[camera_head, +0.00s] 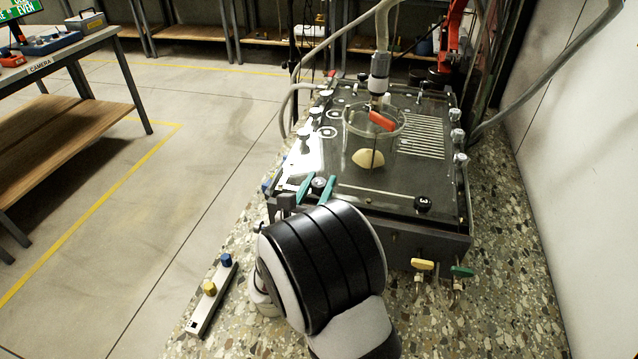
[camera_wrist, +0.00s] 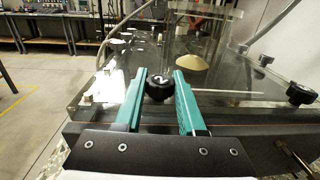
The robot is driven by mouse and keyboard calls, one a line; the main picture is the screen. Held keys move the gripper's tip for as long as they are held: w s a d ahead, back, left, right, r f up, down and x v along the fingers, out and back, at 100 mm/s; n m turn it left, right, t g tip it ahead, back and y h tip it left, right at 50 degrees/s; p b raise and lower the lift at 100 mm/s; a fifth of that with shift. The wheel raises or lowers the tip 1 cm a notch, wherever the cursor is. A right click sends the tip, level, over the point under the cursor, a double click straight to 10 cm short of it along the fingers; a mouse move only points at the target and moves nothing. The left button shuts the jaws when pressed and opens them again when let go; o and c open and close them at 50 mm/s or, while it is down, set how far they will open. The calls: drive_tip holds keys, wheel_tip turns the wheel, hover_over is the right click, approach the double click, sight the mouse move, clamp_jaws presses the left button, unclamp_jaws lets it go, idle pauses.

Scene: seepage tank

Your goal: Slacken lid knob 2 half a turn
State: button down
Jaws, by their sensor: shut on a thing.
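Lid knob 2 (camera_wrist: 158,88) is a black lobed knob with a white mark on its top, at the near edge of the clear tank lid. In the head view the knob (camera_head: 318,184) shows small between the teal fingers. My gripper (camera_wrist: 160,92) is shut on this knob, one teal finger on each side of it. The gripper also shows in the head view (camera_head: 316,188), with my wrist hiding the tank's near left corner. The tank lid (camera_head: 375,200) lies flat. Another black knob, marked 3 (camera_head: 423,203), sits to the right; it shows in the wrist view too (camera_wrist: 300,94).
A clear cylinder (camera_head: 374,118) with a red piece stands over a sand heap (camera_head: 368,158) in the tank. Yellow (camera_head: 422,264) and teal (camera_head: 462,271) valve handles stick out in front. A bar with blue and gold knobs (camera_head: 212,300) lies left.

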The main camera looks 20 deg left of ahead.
drive_tip(key=shift+n+y, duration=0.3)
drive_tip(key=shift+y, duration=0.2)
drive_tip(key=c, duration=0.5)
unclamp_jaws()
drive_tip(key=s, duration=1.5)
drive_tip(key=shift+s, duration=0.4)
